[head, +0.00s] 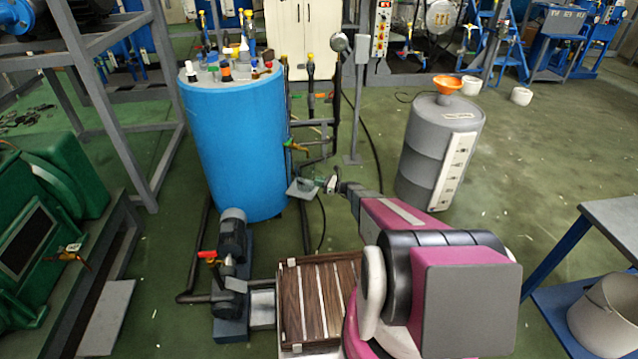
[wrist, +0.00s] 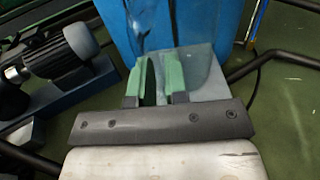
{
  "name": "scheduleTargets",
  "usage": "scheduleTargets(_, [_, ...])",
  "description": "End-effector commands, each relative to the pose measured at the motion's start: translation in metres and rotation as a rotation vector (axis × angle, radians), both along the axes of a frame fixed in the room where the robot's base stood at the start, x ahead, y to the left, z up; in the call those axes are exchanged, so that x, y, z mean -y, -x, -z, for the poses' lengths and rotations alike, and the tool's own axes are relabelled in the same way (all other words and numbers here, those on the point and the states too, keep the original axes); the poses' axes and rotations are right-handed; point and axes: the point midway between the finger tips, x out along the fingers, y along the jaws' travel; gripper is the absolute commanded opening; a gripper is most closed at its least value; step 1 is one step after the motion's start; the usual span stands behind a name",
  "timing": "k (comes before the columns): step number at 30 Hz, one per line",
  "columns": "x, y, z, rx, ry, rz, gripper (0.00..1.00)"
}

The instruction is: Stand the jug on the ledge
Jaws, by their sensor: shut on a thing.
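My gripper (head: 328,184) is low in front of the blue tank, and its green fingers (wrist: 160,75) show in the wrist view. They are shut on a clear, see-through thing, which I take to be the jug (wrist: 160,62). Its outline is faint against the blue tank and the grey plate, so I cannot tell its tilt. A small grey plate, which looks like the ledge (head: 300,188), sits at the tank's lower right side. It also shows in the wrist view (wrist: 212,88), just beyond the fingers. Whether the jug touches it is not clear.
The blue tank (head: 235,145) stands right behind the gripper, with bottles on its top. Pipes and valves (head: 310,110) rise to its right. A pump (head: 232,245) is at lower left, a slatted crate (head: 315,295) below. A grey drum (head: 440,150) stands right, with open floor around.

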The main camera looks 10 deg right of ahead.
Motion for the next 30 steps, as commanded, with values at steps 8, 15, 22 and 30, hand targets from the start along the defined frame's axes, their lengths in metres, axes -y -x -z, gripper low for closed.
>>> scheduleTargets(8, [0.0, -0.0001, 0.0032, 0.0, -0.001, 0.0, 0.0])
scheduleTargets(15, [0.0, -0.0001, 0.0063, 0.0, -0.001, 0.0, 0.0])
scheduleTargets(22, [-0.0001, 0.0001, 0.0079, 0.0, -0.001, 0.0, 0.37])
scheduleTargets(30, [0.0002, 0.0001, 0.0082, 0.0, 0.0, 0.0, 0.44])
